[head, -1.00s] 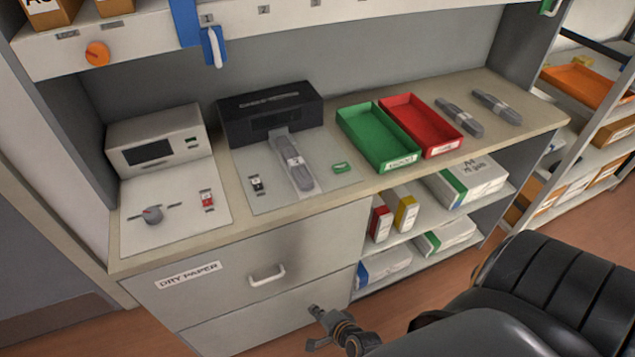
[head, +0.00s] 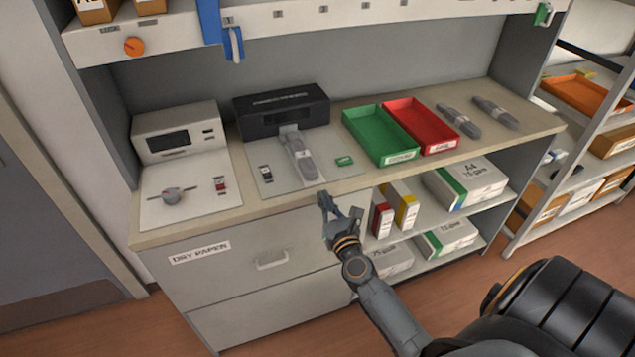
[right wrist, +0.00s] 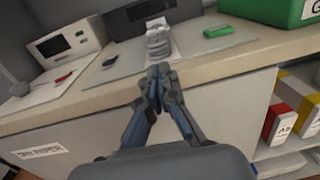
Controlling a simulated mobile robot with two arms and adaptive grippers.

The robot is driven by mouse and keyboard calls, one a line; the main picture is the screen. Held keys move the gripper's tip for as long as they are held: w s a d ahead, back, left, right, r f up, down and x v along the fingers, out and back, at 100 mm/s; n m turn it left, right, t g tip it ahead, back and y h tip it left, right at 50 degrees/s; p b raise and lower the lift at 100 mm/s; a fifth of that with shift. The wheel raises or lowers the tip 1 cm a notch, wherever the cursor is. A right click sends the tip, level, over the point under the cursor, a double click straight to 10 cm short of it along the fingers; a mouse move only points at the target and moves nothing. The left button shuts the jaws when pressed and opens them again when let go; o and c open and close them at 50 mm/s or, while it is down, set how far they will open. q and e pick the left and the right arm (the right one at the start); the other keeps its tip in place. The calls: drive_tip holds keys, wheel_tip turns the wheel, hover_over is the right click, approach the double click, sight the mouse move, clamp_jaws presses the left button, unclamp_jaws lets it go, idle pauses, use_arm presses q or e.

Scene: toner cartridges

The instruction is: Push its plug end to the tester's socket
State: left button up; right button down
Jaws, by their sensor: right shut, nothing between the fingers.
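A grey toner cartridge (head: 299,157) with a pale label band lies on the clear mat in front of the black tester (head: 283,111). Its far end points at the tester's front; whether it touches the socket cannot be told. In the right wrist view the cartridge (right wrist: 158,44) lies beyond my fingertips, by the tester (right wrist: 150,14). My right gripper (head: 341,205) is shut and empty, in front of the counter's front edge and apart from the cartridge. It also shows shut in the right wrist view (right wrist: 158,72). My left gripper is out of view.
A small green piece (head: 344,161) lies right of the cartridge and a small black switch (head: 265,173) left of it. A green tray (head: 378,152) and a red tray (head: 440,146) stand to the right, then two more cartridges (head: 460,121). A white device (head: 180,129) stands left.

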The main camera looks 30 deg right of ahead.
sight(313, 178)
drive_tip(key=x, duration=0.4)
drive_tip(key=shift+w, duration=0.35)
drive_tip(key=shift+w+d, duration=0.15)
drive_tip(key=shift+w, duration=0.2)
drive_tip(key=shift+w+d+f, duration=0.1)
drive_tip(key=shift+w, duration=0.2)
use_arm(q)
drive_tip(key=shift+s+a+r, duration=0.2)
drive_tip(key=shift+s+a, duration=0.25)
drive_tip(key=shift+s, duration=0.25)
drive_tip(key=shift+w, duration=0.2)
use_arm(e)
drive_tip(key=shift+w, duration=0.1)
drive_tip(key=shift+w+d+b, duration=0.25)
drive_tip(key=shift+w+b, duration=0.15)
drive_tip(key=shift+w, duration=0.3)
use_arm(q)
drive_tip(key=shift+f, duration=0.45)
use_arm(e)
drive_tip(key=shift+a, duration=0.1)
